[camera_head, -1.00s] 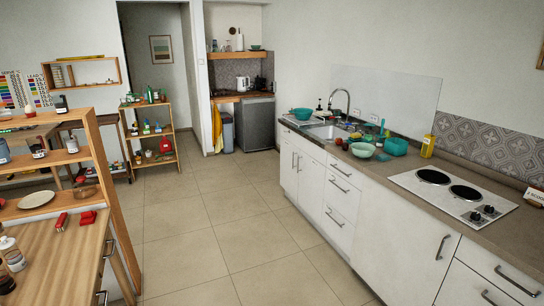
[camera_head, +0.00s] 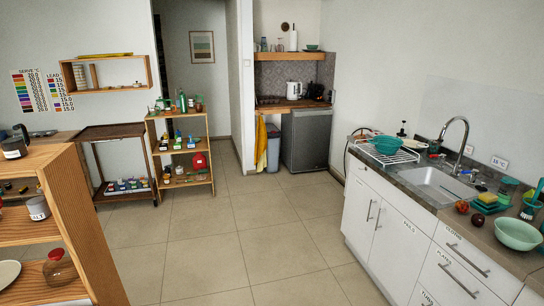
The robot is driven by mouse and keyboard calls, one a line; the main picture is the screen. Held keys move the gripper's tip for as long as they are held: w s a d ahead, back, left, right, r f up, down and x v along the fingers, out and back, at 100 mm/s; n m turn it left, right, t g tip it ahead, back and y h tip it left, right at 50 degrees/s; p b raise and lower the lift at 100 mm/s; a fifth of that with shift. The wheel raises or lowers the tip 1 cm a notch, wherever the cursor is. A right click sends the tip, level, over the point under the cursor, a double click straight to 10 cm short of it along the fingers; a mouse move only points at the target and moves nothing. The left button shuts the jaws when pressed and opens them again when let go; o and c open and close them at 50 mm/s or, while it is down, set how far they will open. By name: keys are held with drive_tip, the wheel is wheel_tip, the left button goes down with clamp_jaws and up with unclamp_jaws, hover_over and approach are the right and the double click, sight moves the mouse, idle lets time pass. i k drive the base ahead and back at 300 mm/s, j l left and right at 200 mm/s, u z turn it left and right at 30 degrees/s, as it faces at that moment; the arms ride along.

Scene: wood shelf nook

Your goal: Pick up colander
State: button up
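A teal bowl-shaped thing (camera_head: 386,144), perhaps the colander, sits on the white wire dish rack (camera_head: 402,156) at the far end of the right counter. A pale green bowl (camera_head: 516,236) stands nearer on the same counter, beside the sink. The view is too small to show holes in either one, so I cannot tell for sure which is the colander. My gripper and arm do not show in this view.
The sink (camera_head: 435,184) and tall tap (camera_head: 456,140) lie between the two bowls. Open tiled floor (camera_head: 235,240) runs between the counter and the wooden shelf (camera_head: 80,220) on the left. A small shelf rack (camera_head: 182,150) and grey fridge (camera_head: 306,140) stand at the back.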

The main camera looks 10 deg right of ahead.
sight(384, 146)
drive_tip(key=i+l+z, duration=0.3)
drive_tip(key=i, duration=1.05)
drive_tip(key=i+j+z, duration=0.3)
drive_tip(key=i, duration=1)
drive_tip(key=i+l+z, duration=0.1)
drive_tip(key=i+z, duration=0.2)
drive_tip(key=i, duration=0.5)
drive_tip(key=i+z, duration=0.25)
drive_tip(key=i, duration=0.55)
